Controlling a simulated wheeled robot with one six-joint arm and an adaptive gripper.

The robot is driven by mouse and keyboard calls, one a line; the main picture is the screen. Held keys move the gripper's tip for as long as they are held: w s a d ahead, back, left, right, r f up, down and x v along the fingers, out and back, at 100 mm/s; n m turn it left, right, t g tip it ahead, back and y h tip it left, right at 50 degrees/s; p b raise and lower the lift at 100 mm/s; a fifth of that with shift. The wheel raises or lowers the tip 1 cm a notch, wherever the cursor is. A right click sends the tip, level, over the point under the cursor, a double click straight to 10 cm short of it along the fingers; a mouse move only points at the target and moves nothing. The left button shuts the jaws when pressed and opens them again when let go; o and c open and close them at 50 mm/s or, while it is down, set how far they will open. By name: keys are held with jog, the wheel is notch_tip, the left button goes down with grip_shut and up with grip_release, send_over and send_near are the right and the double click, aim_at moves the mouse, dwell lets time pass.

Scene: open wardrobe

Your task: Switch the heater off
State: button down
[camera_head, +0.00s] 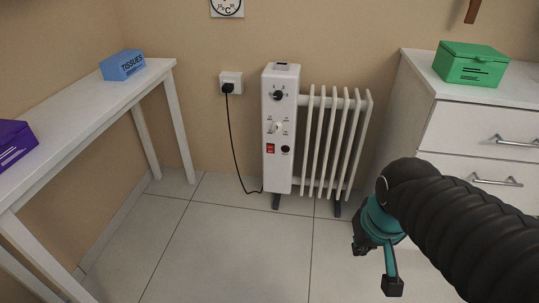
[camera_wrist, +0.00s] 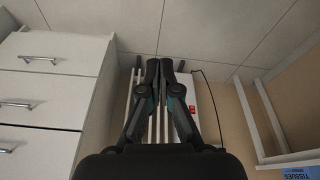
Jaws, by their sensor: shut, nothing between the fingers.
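The white oil heater (camera_head: 282,170) stands upright on the floor against the back wall. Its front panel carries a black dial (camera_head: 277,95), a pale knob (camera_head: 279,127), a red switch (camera_head: 270,148) and a small dark round part (camera_head: 286,150). Whether the switch is on or off is too small to tell. My gripper (camera_wrist: 162,68) is shut and empty; its fingertips meet in the wrist view. In that view the heater lies behind the fingers, partly hidden, and the red switch (camera_wrist: 193,108) shows right of them. In the head view my gripper is in front and right of the heater, apart from it.
A black plug (camera_head: 228,88) sits in the wall socket (camera_head: 236,78); its cord hangs to the floor. A white table (camera_head: 90,105) with a blue tissue box (camera_head: 122,65) stands left. A drawer cabinet (camera_head: 480,145) with a green box (camera_head: 470,64) stands right. The floor between is clear.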

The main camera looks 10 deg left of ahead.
jog(key=w+a+f+n+t+h+b, duration=0.2)
jog(key=w+a+f+n+h+b, duration=0.15)
jog(key=w+f+n, duration=0.75)
jog(key=w+a+f+n+t+h+b, duration=0.25)
jog(key=w+a+f+n+h, duration=0.35)
jog(key=w+f, duration=0.95)
jog(key=w+a+f+n+t+y, duration=0.1)
jog(key=w+a+n+t+y, duration=0.1)
jog(key=w+a+n, duration=0.3)
jog(key=w+a+f+n+t+y, duration=0.1)
jog(key=w+a+n+t+y, duration=0.15)
jog(key=w+n, duration=0.4)
jog(key=w+a+r+n+t+y, duration=0.3)
jog(key=w+a+r+n+y, duration=0.1)
jog(key=a, duration=0.5)
jog(key=shift+w+r+n+t+b, duration=0.4)
jog(key=shift+w+r+n, duration=0.3)
jog(key=shift+w, duration=0.55)
